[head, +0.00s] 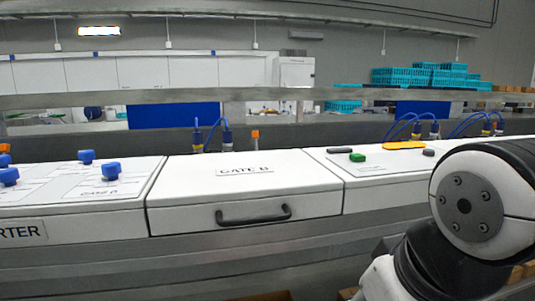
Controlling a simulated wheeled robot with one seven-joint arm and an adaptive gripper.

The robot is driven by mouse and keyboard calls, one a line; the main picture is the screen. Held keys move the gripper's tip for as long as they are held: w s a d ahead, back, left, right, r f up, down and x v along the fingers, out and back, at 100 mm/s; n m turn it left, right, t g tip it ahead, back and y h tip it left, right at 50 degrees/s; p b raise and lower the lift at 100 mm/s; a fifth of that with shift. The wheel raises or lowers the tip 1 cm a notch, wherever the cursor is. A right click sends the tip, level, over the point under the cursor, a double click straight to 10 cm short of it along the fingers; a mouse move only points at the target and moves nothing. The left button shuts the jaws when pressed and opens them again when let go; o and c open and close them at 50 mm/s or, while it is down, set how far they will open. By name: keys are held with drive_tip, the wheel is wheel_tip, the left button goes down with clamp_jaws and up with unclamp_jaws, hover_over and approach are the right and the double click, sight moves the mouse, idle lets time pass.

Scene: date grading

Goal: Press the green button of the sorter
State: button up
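The green button (357,157) is a small raised block on the white panel at the right of the sorter (330,165). It stands between dark grey blocks, with a flat yellow-orange piece behind it to the right. My arm fills the lower right of the head view, in front of the panel's right part. My gripper is not in view.
A white box labelled GATE B (243,183) with a black handle (253,215) is in the middle. Blue knobs (111,171) stand on the left panel. A grey rail (270,95) runs across behind, with blue cables near it. Teal crates (420,77) are far back.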

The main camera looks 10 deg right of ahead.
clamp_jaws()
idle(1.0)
